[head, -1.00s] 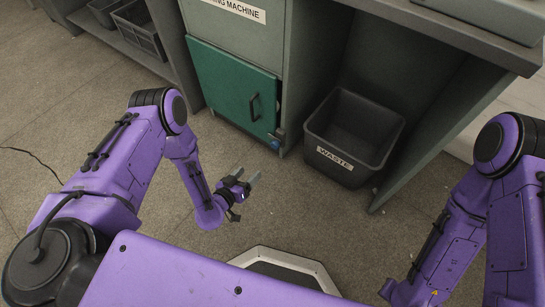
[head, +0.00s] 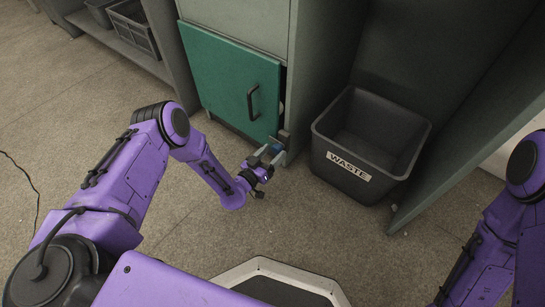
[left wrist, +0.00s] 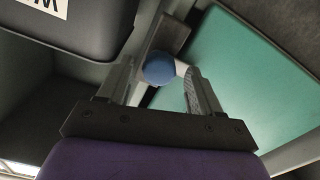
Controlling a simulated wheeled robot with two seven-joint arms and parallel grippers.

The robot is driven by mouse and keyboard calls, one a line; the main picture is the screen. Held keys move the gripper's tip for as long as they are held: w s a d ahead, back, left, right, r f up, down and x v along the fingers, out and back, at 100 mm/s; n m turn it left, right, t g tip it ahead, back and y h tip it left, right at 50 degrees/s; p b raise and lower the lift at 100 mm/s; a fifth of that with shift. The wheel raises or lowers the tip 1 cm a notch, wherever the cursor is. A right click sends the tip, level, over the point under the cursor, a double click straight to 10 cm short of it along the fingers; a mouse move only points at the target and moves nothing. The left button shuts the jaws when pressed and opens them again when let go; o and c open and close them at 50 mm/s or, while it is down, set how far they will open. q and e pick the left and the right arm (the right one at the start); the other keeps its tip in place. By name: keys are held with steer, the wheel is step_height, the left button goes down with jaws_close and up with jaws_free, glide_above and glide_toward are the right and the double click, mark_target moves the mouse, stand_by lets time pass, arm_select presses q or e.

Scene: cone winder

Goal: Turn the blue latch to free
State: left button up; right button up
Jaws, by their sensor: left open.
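The blue latch (head: 274,146) sits at the lower right corner of the green door (head: 225,75) and is partly hidden by my fingers. In the left wrist view the latch shows as a round blue knob (left wrist: 160,68) with a pale stem to its right. My left gripper (head: 269,155) is open at the latch. In the left wrist view the knob lies between the two fingers (left wrist: 161,85), with a gap on each side visible at the right and little at the left; contact cannot be told. My right gripper is out of view.
A black waste bin (head: 340,175) stands just right of the latch, close to my left gripper. The door has a dark handle (head: 252,103). Grey cabinet panels (head: 325,70) rise beside the door. Shelf crates (head: 135,30) are at the upper left. The floor in front is clear.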

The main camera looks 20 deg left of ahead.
arm_select(q)
steer(key=shift+w+d, duration=0.1)
steer(key=c, duration=1.1)
steer(key=shift+o, duration=0.2)
